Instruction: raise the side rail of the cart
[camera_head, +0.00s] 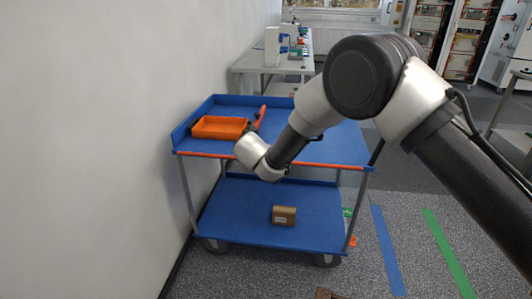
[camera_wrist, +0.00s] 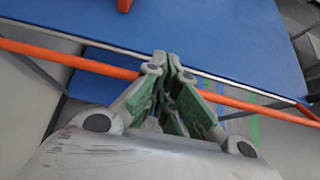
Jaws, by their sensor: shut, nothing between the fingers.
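The blue cart (camera_head: 270,215) stands beside the left wall, with two blue shelves. Its orange side rail (camera_head: 330,165) runs along the near edge of the top shelf, on the side facing me. In the wrist view, the rail (camera_wrist: 60,57) crosses from left to right, just outside and apparently below the edge of the blue top shelf (camera_wrist: 215,35). My gripper (camera_wrist: 167,62) is shut and empty, its green-padded fingers overlapping the rail and the shelf edge. Part of the rail is hidden behind the fingers; I cannot tell whether they touch it.
An orange tray (camera_head: 220,127) sits on the top shelf near the wall, with a red tool-like object (camera_head: 262,114) beside it. A brown box (camera_head: 284,215) stands on the lower shelf. A workbench (camera_head: 270,62) is behind the cart. Floor with blue and green stripes is free on the right.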

